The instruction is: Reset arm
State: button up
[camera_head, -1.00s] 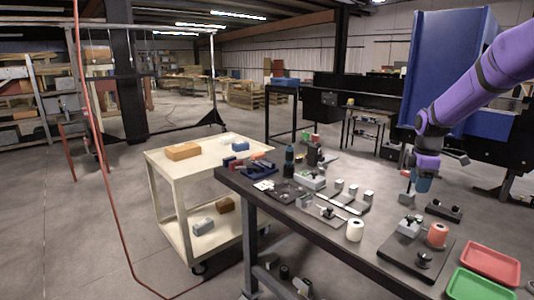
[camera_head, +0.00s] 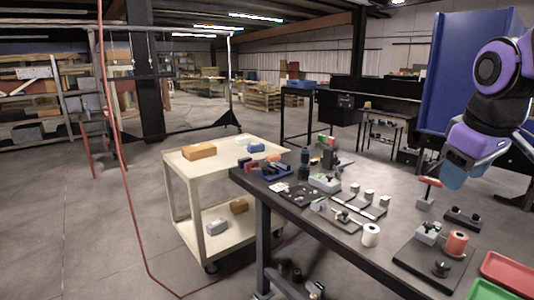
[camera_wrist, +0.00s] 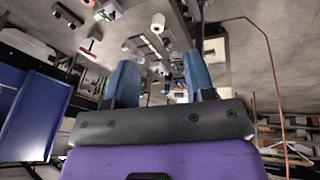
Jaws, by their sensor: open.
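My purple arm ends in my gripper (camera_head: 458,178), with blue fingers, raised over the right part of the dark workbench (camera_head: 322,228). In the wrist view, the two blue fingers of my gripper (camera_wrist: 160,75) stand well apart with nothing held between them. A small grey block with a red top (camera_head: 428,187) stands on the bench, left of and below my gripper, and looks apart from it. It also seems to show in the wrist view (camera_wrist: 88,48).
The bench holds a white roll (camera_head: 371,235), an orange roll (camera_head: 456,243), several small fixtures and a red tray (camera_head: 510,272). A cream cart (camera_head: 185,165) stands left of the bench. A blue panel (camera_head: 465,70) rises behind my arm. Open floor lies at the left.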

jog(key=s+a+f+m+t+y, duration=0.1)
jog(key=s+m, duration=0.3)
jog(key=s, duration=0.7)
jog(key=shift+s+a+f+t, duration=0.15)
jog(key=shift+a+t, duration=0.15)
jog(key=shift+a, duration=0.55)
